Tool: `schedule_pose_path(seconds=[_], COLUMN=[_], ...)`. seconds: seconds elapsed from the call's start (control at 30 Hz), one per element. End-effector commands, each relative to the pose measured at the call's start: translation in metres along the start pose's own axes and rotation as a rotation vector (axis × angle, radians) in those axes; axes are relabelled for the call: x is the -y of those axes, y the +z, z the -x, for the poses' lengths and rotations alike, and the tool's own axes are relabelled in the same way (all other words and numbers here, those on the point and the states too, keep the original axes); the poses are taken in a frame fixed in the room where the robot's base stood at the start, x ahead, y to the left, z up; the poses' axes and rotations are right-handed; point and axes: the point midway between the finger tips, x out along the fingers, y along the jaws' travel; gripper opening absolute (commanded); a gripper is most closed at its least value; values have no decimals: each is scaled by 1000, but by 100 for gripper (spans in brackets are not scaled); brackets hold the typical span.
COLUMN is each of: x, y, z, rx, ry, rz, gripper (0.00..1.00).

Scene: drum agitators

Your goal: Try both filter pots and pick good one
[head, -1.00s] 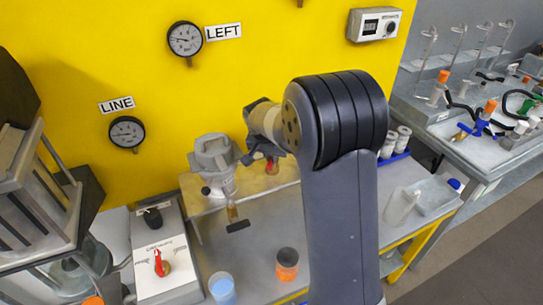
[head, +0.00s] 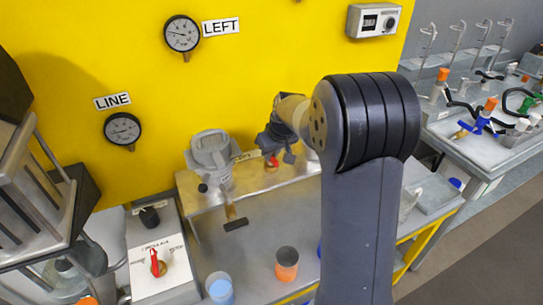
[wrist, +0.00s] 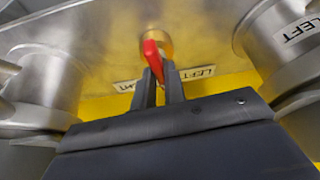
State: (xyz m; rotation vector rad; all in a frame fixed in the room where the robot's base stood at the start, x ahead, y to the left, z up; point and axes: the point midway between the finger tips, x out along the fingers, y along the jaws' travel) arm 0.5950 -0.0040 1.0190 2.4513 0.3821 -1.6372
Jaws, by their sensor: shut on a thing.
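My gripper (wrist: 160,88) is shut on a red lever (wrist: 154,62), which sits on a round brass-coloured boss on the metal stand. The lever also shows just below the gripper in the head view (head: 271,162). Plates reading LEFT (wrist: 197,72) and RIGHT (wrist: 127,86) lie on either side of it. One grey filter pot (head: 212,158) stands left of the gripper in the head view. In the wrist view, the right-hand pot (wrist: 285,45) is marked LEFT; another pot (wrist: 45,70) stands on the left side. My arm hides this second pot in the head view.
A gauge marked LEFT (head: 183,33) and one marked LINE (head: 122,128) hang on the yellow panel. A control box with a red knob (head: 157,263) stands at left. Beakers of blue (head: 220,289) and orange (head: 287,265) liquid stand in front. A glassware bench (head: 480,140) is at right.

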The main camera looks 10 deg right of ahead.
Motion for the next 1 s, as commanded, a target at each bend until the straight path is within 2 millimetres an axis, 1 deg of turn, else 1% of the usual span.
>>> schedule_pose_path(seconds=[0.3,0.6,0.8,1.0], x=[-3,-4,-4,-4], y=[0,-2,-2,-2], z=[-2,-1,-1,0], rx=[-3,-2,-1,-1], ry=[-112,-200,-237,-256], rz=[274,488,579,625], gripper=[0,0,0,0])
